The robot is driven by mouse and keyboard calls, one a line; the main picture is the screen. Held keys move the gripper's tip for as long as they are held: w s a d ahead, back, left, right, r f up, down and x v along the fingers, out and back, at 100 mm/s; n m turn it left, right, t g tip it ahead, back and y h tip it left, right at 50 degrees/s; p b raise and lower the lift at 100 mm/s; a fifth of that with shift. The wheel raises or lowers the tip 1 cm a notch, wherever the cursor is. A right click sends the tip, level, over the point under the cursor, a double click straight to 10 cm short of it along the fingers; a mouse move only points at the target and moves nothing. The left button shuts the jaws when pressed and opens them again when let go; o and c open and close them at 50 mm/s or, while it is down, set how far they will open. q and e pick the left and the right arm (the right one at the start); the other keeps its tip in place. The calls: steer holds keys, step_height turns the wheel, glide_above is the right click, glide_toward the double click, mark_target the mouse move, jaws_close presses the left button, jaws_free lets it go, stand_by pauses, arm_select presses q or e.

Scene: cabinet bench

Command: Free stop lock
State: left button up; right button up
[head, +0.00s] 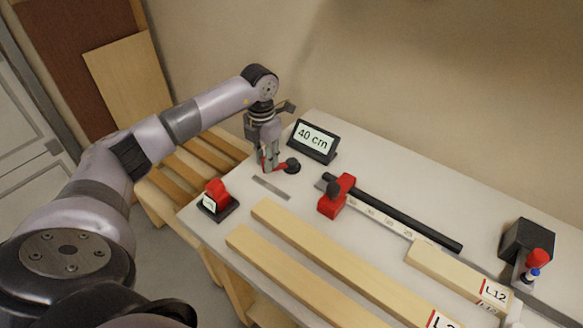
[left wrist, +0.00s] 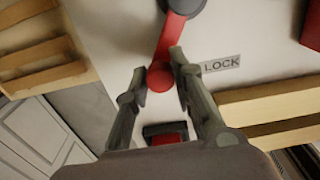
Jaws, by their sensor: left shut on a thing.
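The lock has a red lever (head: 279,168) pivoting on a round black hub (head: 292,165). It stands on the bench beside a grey label (head: 271,187), which reads LOCK in the left wrist view (left wrist: 221,63). My left gripper (head: 267,166) reaches down from above and is shut on the lever's free end, a round red knob (left wrist: 160,76) between the fingertips. The red stop block (head: 336,197) sits on the black rail (head: 400,215) and scale, to the right of the lock. My right gripper is not in view.
A display reading 40 cm (head: 314,141) stands behind the lock. A red device on a black base (head: 218,200) is at the bench's left edge. Wooden boards (head: 340,262) lie in front, with a piece labelled L12 (head: 455,274) at right. A black block (head: 527,240) stands far right.

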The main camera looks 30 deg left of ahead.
arm_select(q)
steer(key=shift+w+a, duration=0.2)
stand_by(0.3)
steer(key=o, duration=0.8)
steer(key=shift+c, duration=0.2)
step_height(320, 180, up, 9)
steer(key=p, duration=0.6)
